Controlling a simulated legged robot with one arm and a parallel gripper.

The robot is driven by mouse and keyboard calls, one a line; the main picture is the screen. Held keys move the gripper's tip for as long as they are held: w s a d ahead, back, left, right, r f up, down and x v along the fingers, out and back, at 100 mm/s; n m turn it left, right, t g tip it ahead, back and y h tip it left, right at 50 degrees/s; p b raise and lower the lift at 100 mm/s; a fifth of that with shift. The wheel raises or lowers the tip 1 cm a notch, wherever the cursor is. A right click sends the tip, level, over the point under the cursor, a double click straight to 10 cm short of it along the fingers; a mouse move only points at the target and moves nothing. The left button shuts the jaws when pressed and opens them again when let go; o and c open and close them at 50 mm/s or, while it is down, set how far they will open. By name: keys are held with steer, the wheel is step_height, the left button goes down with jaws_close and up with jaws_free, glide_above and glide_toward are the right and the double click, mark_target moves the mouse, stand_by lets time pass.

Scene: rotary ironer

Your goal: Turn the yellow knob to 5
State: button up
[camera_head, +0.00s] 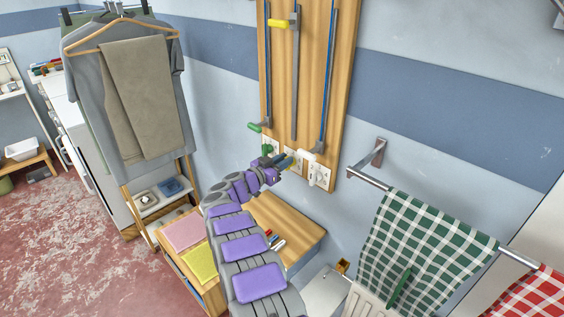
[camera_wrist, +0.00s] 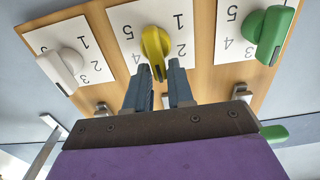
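The yellow knob (camera_wrist: 155,45) sits on a white dial card (camera_wrist: 181,22) between two other knobs. The numbers appear upside down in the wrist view, with 5 at the card's upper left, 1 at upper right and 2 at right. The knob's narrow end points downward in this picture; the number there is hidden. My gripper (camera_wrist: 161,70) is open, its two blue-grey fingers apart, with the knob's narrow end between or just before the tips. I cannot tell whether they touch it. In the head view my gripper (camera_head: 286,160) reaches the board and mostly hides the yellow knob.
A white knob (camera_wrist: 59,69) and a green knob (camera_wrist: 270,35) flank it closely on the wooden board (camera_head: 312,60). Sliders hang above in the head view. A rail with a green checked cloth (camera_head: 420,245) is at right; a wooden cabinet (camera_head: 285,217) stands below.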

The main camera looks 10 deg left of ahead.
steer(key=shift+d, duration=0.15)
jaws_close()
steer(key=shift+f, duration=0.1)
